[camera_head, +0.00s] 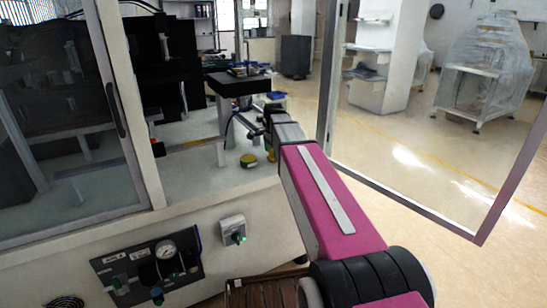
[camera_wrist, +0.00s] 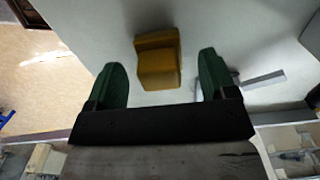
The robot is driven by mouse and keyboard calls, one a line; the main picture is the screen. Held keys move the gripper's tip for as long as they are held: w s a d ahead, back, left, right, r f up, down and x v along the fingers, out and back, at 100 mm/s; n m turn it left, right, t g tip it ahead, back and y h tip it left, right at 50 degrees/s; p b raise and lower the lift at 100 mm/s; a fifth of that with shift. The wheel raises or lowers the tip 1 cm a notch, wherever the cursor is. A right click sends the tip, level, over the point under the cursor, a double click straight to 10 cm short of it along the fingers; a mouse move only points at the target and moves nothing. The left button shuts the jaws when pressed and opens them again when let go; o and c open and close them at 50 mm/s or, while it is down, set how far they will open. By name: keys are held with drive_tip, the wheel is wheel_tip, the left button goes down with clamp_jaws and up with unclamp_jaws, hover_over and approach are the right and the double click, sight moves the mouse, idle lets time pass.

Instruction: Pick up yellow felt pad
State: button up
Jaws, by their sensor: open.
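The yellow felt pad (camera_wrist: 160,70) shows in the wrist view as a yellow block with a step in its shape, on a white surface. My gripper (camera_wrist: 168,68) is open, with one green finger to the left of the pad and one to the right. The pad lies between the fingers in the picture, with clear gaps on both sides, and neither finger visibly touches it. Its height below the fingertips is hard to tell. In the head view a small yellow and dark green thing (camera_head: 248,161) sits on the white surface beside my arm; I cannot tell whether it is the pad.
A white worktop (camera_head: 190,170) lies inside a machine enclosure. An open framed door (camera_head: 478,215) stands to the right of my arm. A dark block on a post (camera_head: 238,84) rises behind the worktop. A grey bar (camera_wrist: 263,79) lies right of my gripper in the wrist view.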

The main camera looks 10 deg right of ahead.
wheel_tip(320, 180, down, 2)
drive_tip(key=shift+f, duration=0.15)
drive_tip(key=c, duration=1.1)
drive_tip(key=shift+r, duration=0.8)
wheel_tip(320, 180, up, 2)
drive_tip(key=shift+r, duration=0.25)
drive_tip(key=s+a+r, duration=0.2)
drive_tip(key=a, duration=0.1)
drive_tip(key=s+a+r, duration=0.2)
drive_tip(key=a, duration=0.1)
drive_tip(key=s+a+r, duration=0.2)
drive_tip(key=a+r, duration=0.1)
drive_tip(key=a, duration=0.1)
